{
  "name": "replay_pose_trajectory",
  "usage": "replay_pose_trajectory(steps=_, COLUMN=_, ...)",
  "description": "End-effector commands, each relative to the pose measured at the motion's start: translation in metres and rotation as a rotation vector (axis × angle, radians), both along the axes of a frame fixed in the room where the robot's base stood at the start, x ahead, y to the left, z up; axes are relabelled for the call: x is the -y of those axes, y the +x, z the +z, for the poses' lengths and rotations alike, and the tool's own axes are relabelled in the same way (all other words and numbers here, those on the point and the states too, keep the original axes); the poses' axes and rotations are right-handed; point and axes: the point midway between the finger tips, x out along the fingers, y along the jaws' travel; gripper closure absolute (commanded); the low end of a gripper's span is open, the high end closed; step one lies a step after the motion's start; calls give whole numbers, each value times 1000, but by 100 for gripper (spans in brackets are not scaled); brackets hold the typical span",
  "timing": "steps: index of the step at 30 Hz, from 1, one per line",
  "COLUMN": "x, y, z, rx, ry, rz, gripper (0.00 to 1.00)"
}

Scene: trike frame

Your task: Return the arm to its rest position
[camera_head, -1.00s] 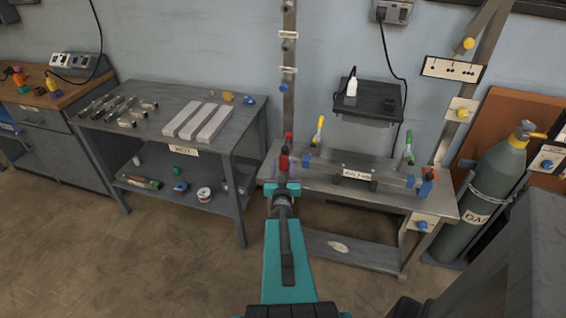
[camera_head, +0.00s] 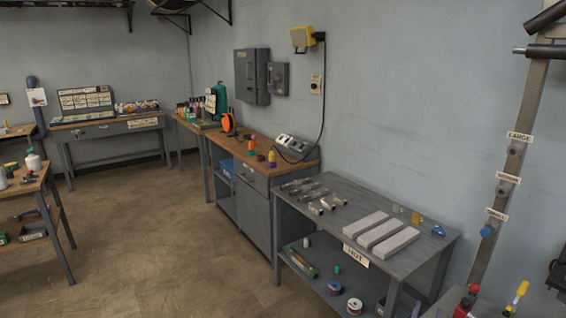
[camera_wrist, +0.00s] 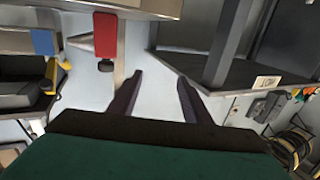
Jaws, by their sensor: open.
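My gripper (camera_wrist: 158,88) shows in the wrist view with its two dark fingers apart and nothing between them. Past the fingertips is a pale wall-like surface. A red clamp-like part (camera_wrist: 105,35) with a dark knob sits just beyond the left finger; I cannot tell the exact distance. My arm does not show in the head view now, so its overall pose is hidden.
In the wrist view a blue part (camera_wrist: 43,42) is upper left and a dark post (camera_wrist: 231,40) upper right. In the head view a grey table (camera_head: 330,240) holds white bars (camera_head: 381,233). Brown floor (camera_head: 160,255) is open at left.

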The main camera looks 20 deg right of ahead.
Motion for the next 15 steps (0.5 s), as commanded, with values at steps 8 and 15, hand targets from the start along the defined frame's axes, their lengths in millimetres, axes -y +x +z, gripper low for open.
replay_pose_trajectory(steps=8, x=-81, y=63, z=-22, rx=-27, ry=22, rz=152, gripper=56)
replay_pose_trajectory(steps=15, x=-157, y=104, z=-57, rx=-103, ry=78, rz=287, gripper=56)
